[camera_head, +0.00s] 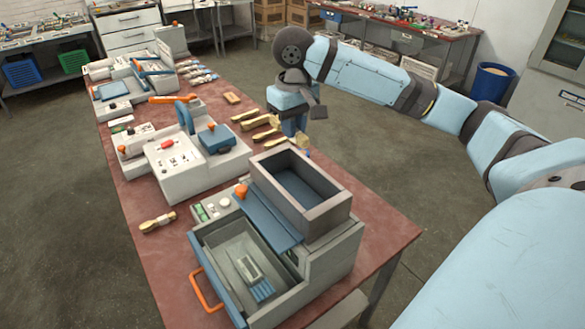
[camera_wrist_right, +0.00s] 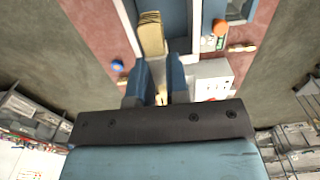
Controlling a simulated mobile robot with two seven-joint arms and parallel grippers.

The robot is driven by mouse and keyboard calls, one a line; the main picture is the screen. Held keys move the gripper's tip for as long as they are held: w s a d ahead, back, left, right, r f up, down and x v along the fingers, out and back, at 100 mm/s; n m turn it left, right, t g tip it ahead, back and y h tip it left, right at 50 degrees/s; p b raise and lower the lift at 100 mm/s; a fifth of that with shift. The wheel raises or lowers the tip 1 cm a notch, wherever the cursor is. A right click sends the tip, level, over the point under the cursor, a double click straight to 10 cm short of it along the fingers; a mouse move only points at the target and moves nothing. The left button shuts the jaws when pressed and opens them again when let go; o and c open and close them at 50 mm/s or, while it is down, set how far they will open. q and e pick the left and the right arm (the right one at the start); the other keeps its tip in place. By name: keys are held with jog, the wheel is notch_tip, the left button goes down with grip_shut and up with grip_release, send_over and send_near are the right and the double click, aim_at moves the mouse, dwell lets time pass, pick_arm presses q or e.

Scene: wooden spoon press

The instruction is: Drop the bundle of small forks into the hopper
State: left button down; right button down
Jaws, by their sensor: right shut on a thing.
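My right gripper (camera_head: 296,128) is shut on a pale wooden bundle of small forks (camera_head: 303,143). It holds the bundle just behind the hopper (camera_head: 333,212), near the table's far right edge. The hopper is an open grey box with a blue inside, on top of the near machine. In the right wrist view the bundle (camera_wrist_right: 151,33) sticks out beyond the two blue fingers (camera_wrist_right: 160,85), in front of the grey wall of the hopper (camera_wrist_right: 125,14). Finer detail of the forks is too small to tell. My left gripper is in neither view.
More wooden bundles (camera_head: 266,135) lie on the red table (camera_head: 385,232) behind the hopper, and one (camera_head: 158,222) lies at the left. The near machine has an open drawer with an orange handle (camera_head: 205,290). A second machine (camera_head: 180,160) stands behind it.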

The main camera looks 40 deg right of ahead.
jog(key=shift+f, duration=5.85)
jog(key=shift+f+p, duration=0.15)
jog(key=shift+p, duration=0.15)
jog(key=shift+f, duration=0.45)
jog(key=c, duration=1.1)
grip_release()
